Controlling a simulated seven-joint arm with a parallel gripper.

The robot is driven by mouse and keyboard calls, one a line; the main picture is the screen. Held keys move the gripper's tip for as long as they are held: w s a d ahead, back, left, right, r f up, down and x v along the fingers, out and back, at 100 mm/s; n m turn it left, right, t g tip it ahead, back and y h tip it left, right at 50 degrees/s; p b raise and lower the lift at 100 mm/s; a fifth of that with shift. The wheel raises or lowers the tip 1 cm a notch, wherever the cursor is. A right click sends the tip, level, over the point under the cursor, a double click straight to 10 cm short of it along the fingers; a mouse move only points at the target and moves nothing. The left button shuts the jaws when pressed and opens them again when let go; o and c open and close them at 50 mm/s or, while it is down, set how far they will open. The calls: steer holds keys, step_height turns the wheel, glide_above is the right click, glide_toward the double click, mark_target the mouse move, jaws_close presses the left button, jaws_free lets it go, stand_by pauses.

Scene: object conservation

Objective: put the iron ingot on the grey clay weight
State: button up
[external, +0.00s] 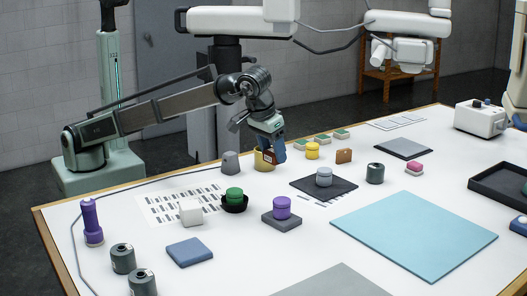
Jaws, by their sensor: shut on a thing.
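My gripper (269,152) is low over the back middle of the table, pointing down. It is shut on a small dark block, mostly covered by the fingers; I cannot tell for sure that it is the iron ingot. A yellow cylinder (258,163) stands right at the fingertips, partly hidden by them. I cannot tell which grey piece is the clay weight: a grey tapered piece (230,163) stands just left of my gripper, and a light grey knobbed cylinder (324,177) stands on a dark square pad (344,188) to the right.
A green weight in a black dish (235,204), a white cube (191,213) and a purple weight (282,208) on a grey block stand in front. A yellow weight (312,150) and brown block (344,156) stand right of my gripper. The blue mat (414,235) is bare.

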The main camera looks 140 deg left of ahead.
steer(key=s+a+r+n, duration=0.1)
steer(key=s+a+r, duration=0.2)
steer(key=s+a, duration=0.55)
steer(key=m, duration=0.2)
glide_above(232, 153)
steer(key=d, duration=0.1)
step_height(232, 153, down, 2)
steer(key=shift+d+f, duration=0.15)
steer(key=shift+f, duration=4.65)
steer(key=shift+f, duration=0.15)
steer(key=o, duration=1.4)
